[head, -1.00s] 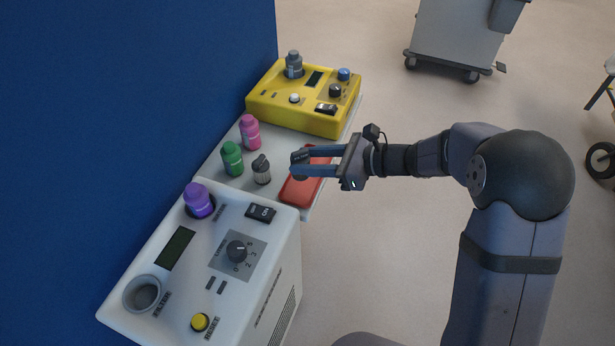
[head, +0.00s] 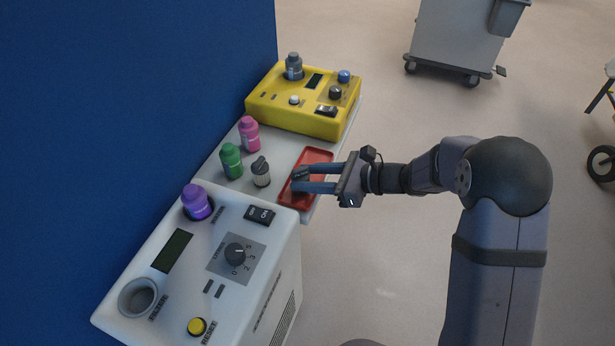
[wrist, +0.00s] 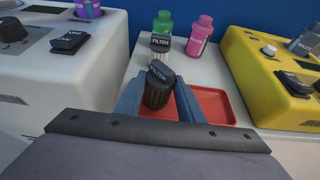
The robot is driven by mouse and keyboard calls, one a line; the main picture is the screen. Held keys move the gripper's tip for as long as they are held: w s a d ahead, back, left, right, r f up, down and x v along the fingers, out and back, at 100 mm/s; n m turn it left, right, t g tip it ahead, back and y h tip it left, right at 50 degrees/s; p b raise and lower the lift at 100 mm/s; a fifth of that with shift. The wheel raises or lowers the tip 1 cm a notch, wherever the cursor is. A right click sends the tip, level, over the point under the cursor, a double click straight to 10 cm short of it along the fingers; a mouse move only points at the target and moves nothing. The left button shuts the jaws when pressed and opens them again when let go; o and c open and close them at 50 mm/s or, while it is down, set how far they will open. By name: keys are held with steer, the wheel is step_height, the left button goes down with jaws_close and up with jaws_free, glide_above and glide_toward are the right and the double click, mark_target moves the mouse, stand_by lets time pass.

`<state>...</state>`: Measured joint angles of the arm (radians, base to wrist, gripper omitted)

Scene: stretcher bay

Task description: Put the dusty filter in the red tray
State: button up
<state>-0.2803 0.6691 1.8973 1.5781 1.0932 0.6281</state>
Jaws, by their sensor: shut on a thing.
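My gripper (head: 301,181) is shut on a dark, dirty-looking filter (head: 300,174) with a black cap labelled FILTER. The held filter also shows between the fingers in the wrist view (wrist: 157,90), slightly tilted. The shallow red tray (head: 318,155) lies on the pale shelf between the two machines. The held filter is over the tray's left-middle part; I cannot tell whether its bottom touches the tray floor. The fingers and filter hide part of the tray. A cleaner, pale-sided filter (head: 261,174) with a dark cap stands on the shelf left of the tray.
Green (head: 231,161) and pink (head: 249,134) bottles stand near the blue wall. The white machine (head: 215,285), with a purple bottle (head: 196,202) and an empty round socket (head: 139,297), is at the front. A yellow machine (head: 290,112) is behind. The shelf (head: 285,150) is partly bare.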

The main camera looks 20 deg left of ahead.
steer(key=shift+f, duration=0.1)
steer(key=o, duration=1)
steer(key=shift+r, duration=0.2)
steer(key=p+v, duration=0.2)
steer(key=v, duration=1)
